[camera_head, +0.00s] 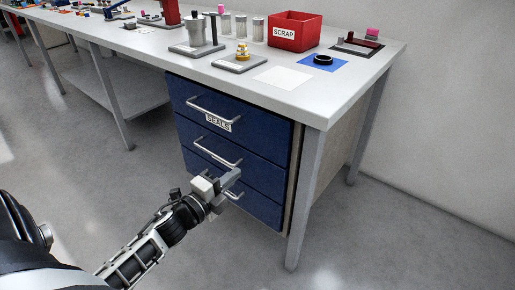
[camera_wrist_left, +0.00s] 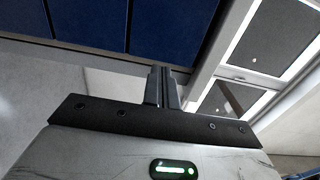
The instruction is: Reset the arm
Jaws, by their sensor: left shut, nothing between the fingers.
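My left arm comes in from the lower left in the head view. Its gripper (camera_head: 236,174) is in front of the lower part of the blue drawer cabinet (camera_head: 262,176), overlapping the bottom drawer handle in the picture. Whether it touches the cabinet I cannot tell. In the left wrist view the two fingers (camera_wrist_left: 163,88) are together with nothing between them, and the blue drawer fronts (camera_wrist_left: 98,22) show beyond. All three drawers look closed; the top one bears a SEALS label (camera_head: 218,122). My right gripper is not in view.
The workbench (camera_head: 220,77) carries a red SCRAP bin (camera_head: 294,31), a black ring (camera_head: 323,60) on a blue mat, a white sheet (camera_head: 282,77), a grey plate with a yellow part (camera_head: 242,52), and several jars. The floor (camera_head: 385,235) right of the bench is clear.

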